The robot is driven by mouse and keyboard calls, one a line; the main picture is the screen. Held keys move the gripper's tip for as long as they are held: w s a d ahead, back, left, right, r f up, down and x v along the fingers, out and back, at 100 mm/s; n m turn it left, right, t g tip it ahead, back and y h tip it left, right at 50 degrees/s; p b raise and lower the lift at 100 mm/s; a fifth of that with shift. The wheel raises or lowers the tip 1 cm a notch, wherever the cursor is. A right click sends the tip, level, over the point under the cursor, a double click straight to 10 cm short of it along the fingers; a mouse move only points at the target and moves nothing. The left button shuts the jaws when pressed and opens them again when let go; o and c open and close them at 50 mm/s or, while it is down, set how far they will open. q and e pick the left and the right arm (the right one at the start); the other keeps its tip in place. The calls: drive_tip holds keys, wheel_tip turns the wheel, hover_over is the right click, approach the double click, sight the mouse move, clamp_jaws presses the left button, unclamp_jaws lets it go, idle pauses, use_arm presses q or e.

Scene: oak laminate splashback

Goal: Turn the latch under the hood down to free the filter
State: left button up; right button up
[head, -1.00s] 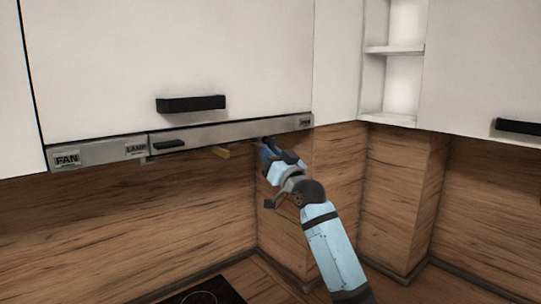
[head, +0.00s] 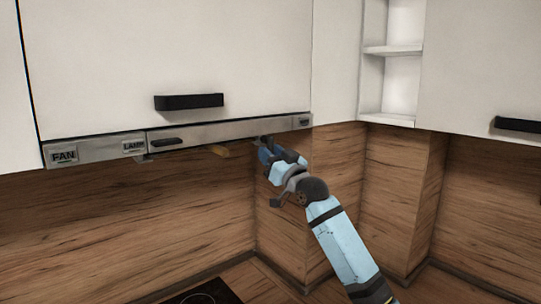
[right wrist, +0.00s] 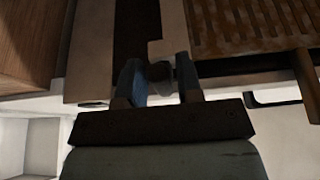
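The hood's steel front strip (head: 225,133) runs under the white cabinet. My right gripper (head: 264,143) is up at the hood's lower edge, near its right end. In the right wrist view, the two blue fingers of the gripper (right wrist: 159,80) stand on either side of a small grey latch (right wrist: 160,71), seemingly touching it. A pale block lies just beyond the latch. The slatted brown filter (right wrist: 250,25) fills the upper right of that view. In the head view the latch is hidden by the hood and gripper. My left gripper is in neither view.
A black cabinet handle (head: 189,102) sticks out above. The wooden splashback (head: 130,220) is behind, with a dark hob (head: 205,292) below.

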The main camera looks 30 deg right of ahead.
drive_tip(key=shift+o, duration=0.7)
drive_tip(key=shift+s, duration=0.1)
use_arm(q)
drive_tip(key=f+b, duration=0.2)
drive_tip(key=b, duration=0.1)
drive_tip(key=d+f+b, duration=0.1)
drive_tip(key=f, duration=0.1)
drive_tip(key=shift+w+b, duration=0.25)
drive_tip(key=shift+b, duration=0.05)
use_arm(e)
drive_tip(key=v, duration=1.3)
drive_tip(key=shift+s+f, duration=0.15)
drive_tip(key=shift+s, duration=0.2)
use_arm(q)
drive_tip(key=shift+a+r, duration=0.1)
